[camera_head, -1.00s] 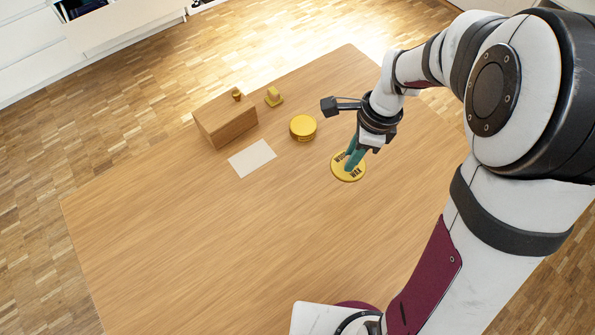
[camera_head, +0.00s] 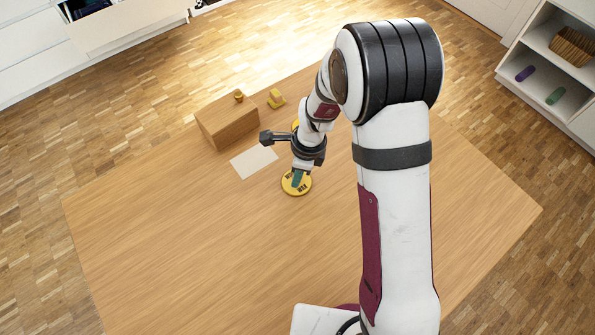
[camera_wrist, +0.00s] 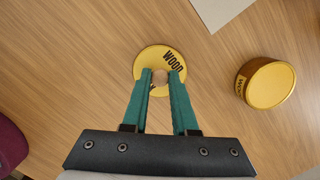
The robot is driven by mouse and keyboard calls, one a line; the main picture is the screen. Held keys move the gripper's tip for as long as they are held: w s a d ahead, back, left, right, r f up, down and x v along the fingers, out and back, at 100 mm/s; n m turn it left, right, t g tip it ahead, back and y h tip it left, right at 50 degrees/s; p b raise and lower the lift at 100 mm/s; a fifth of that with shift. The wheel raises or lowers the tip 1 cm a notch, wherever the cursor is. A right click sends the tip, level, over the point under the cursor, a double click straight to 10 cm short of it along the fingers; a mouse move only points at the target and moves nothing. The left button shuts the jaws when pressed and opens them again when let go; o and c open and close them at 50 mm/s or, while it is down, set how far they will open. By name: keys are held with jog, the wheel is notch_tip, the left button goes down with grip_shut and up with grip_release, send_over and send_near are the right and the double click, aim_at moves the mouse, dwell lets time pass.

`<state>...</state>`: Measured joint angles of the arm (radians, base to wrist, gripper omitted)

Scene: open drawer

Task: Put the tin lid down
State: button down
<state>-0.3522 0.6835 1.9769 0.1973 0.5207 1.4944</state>
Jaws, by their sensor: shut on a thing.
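The tin lid, a round yellow disc (camera_head: 289,190) with dark lettering, is at my gripper (camera_head: 297,181) over the table, in front of the tin. In the wrist view the lid (camera_wrist: 155,54) sits at the fingertips, and the teal fingers of my gripper (camera_wrist: 160,76) are shut on a small pale knob at its middle. I cannot tell whether the lid touches the table. The yellow tin (camera_wrist: 270,84) stands to the right of the lid in the wrist view. In the head view my arm hides nearly all of the tin.
A pale sheet (camera_head: 254,162) lies on the table (camera_head: 180,240) left of the gripper. Behind it stand a wooden box (camera_head: 228,122) with a small knob-like piece (camera_head: 239,96) on top and a small yellow object (camera_head: 276,98). The table's left and front are clear.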

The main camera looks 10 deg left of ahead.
aim_at(305, 183)
jog(key=c, duration=0.7)
grip_release()
jog(key=shift+f, duration=0.1)
notch_tip(305, 183, up, 12)
jog(key=d, duration=0.2)
jog(key=s+d+r+n, duration=0.4)
jog(key=s+d+n, duration=0.1)
jog(key=s, duration=0.6)
jog(key=s+d+r+n, duration=0.4)
jog(key=s+n, duration=0.3)
jog(key=s, duration=0.3)
jog(key=shift+s+d+r, duration=0.15)
jog(key=shift+s+d, duration=0.25)
jog(key=shift+d, duration=0.45)
